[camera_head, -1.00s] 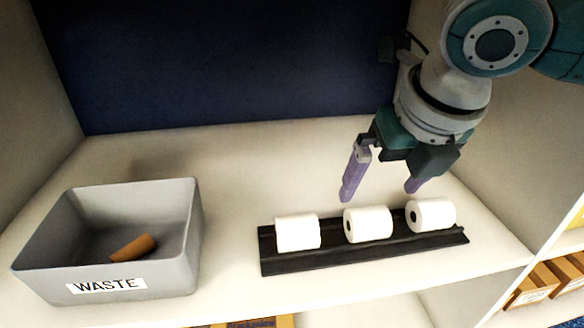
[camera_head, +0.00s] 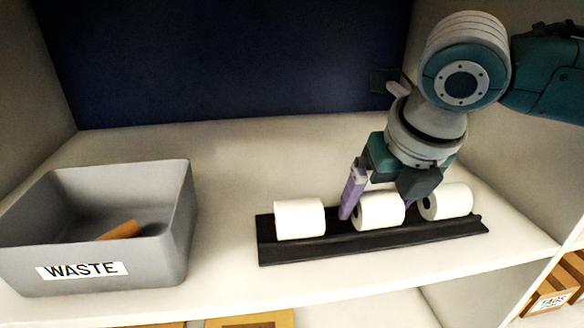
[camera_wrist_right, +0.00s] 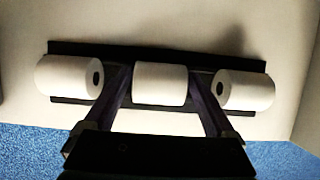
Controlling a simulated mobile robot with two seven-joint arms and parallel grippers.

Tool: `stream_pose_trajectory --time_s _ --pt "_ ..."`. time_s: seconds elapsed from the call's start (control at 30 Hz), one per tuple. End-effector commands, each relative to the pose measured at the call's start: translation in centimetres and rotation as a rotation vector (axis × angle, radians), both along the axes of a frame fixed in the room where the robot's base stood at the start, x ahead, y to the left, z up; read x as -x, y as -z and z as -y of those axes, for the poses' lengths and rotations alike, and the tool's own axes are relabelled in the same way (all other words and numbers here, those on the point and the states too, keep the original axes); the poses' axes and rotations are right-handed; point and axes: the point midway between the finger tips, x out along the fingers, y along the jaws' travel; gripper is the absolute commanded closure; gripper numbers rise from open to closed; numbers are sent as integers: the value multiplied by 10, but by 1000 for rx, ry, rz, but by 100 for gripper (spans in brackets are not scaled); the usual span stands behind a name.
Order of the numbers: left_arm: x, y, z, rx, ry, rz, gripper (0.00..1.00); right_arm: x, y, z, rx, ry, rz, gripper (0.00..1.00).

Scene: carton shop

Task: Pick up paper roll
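Three white paper rolls lie in a row on a black tray (camera_head: 300,252) on the shelf: a left roll (camera_head: 299,218), a middle roll (camera_head: 380,212) and a right roll (camera_head: 446,202). My right gripper (camera_head: 376,212) is lowered over the middle roll, with one purple finger at each end of it. In the right wrist view the middle roll (camera_wrist_right: 160,84) sits between the open fingers (camera_wrist_right: 163,88), with slight gaps or near contact at its ends. The far finger is partly hidden in the head view. My left gripper is not in view.
A grey bin marked WASTE (camera_head: 170,250) stands at the left of the shelf with a brown cardboard tube (camera_head: 119,230) inside. A dark blue panel (camera_head: 230,60) closes the back. Cartons (camera_head: 555,285) sit on a lower shelf at right. The shelf between bin and tray is clear.

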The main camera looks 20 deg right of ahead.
Motion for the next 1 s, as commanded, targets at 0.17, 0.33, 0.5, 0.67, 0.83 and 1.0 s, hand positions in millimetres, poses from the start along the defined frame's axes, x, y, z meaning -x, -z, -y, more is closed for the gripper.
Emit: stream_pose_trajectory --time_s 0.17,0.33,0.5,0.67,0.83,1.0 --pt "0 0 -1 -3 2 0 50 0 0 0 0 0 0 31" --pt "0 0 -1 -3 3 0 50 0 0 0 0 0 0 51" --pt "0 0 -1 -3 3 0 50 0 0 0 0 0 -1 70" --pt "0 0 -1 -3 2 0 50 0 0 0 1 0 -1 87" --pt "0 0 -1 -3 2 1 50 0 0 0 0 0 0 87" --pt "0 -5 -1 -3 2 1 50 0 -5 0 1 0 0 87"
